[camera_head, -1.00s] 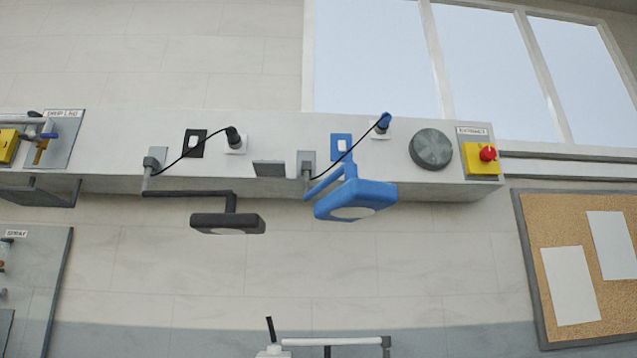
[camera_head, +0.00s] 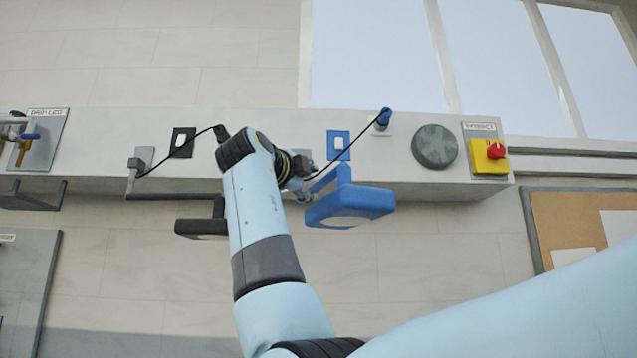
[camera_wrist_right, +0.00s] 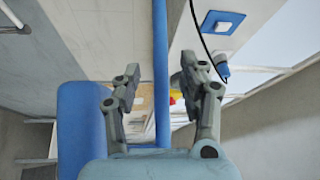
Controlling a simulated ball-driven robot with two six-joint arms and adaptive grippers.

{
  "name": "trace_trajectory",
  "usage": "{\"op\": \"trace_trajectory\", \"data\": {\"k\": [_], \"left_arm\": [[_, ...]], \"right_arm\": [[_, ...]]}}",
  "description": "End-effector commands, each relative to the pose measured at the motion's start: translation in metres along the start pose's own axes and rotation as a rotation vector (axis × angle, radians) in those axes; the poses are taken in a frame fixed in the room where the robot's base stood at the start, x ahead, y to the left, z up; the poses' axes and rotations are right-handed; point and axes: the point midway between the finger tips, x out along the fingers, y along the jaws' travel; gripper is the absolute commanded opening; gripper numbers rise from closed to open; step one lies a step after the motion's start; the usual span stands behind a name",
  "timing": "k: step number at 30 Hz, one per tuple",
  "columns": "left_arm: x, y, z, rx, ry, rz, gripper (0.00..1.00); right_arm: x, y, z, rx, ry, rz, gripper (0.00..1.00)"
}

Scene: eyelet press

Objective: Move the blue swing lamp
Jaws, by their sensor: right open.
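The blue swing lamp (camera_head: 350,206) hangs below the wall trunking on a blue arm, its flat head toward the room. My right gripper (camera_head: 303,178) is at the lamp's arm, left of the head, partly hidden by my own wrist. In the right wrist view, the two open fingers of the right gripper (camera_wrist_right: 160,82) stand on either side of the lamp's blue arm (camera_wrist_right: 161,60). I cannot tell whether either finger touches it. The blue lamp head (camera_wrist_right: 82,125) is left of the fingers there. My left gripper is out of view.
A black lamp (camera_head: 200,227) hangs to the left, partly behind my right arm. The trunking carries a blue switch (camera_head: 338,145), a blue plug (camera_head: 383,118) with a black cord, a round grey disc (camera_head: 435,147) and a red button (camera_head: 496,150). A cork board (camera_head: 565,220) is at right.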

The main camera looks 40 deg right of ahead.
Motion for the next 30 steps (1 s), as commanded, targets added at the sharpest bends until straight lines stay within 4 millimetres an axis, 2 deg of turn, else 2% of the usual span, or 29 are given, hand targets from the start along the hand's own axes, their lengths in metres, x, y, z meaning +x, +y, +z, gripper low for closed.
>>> {"op": "trace_trajectory", "data": {"k": [3, 9, 14, 21, 23, 30], "left_arm": [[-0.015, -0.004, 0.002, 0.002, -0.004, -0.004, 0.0], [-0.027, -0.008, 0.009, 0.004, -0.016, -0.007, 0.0], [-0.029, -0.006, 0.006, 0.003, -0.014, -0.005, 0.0], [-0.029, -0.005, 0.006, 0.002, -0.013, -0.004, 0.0], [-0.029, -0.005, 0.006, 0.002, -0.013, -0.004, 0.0], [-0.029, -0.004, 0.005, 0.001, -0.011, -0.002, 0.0]], "right_arm": [[0.027, -0.005, -0.002, -0.004, 0.004, -0.001, 0.42], [0.056, -0.003, -0.001, -0.003, 0.001, -0.001, 0.42], [0.066, -0.001, 0.0, -0.001, 0.0, 0.0, 0.42], [0.066, 0.0, 0.0, -0.001, -0.001, 0.0, 0.42], [0.066, 0.0, 0.0, -0.001, -0.001, 0.0, 0.37], [0.066, 0.0, 0.0, -0.001, -0.001, 0.0, 0.05]]}}
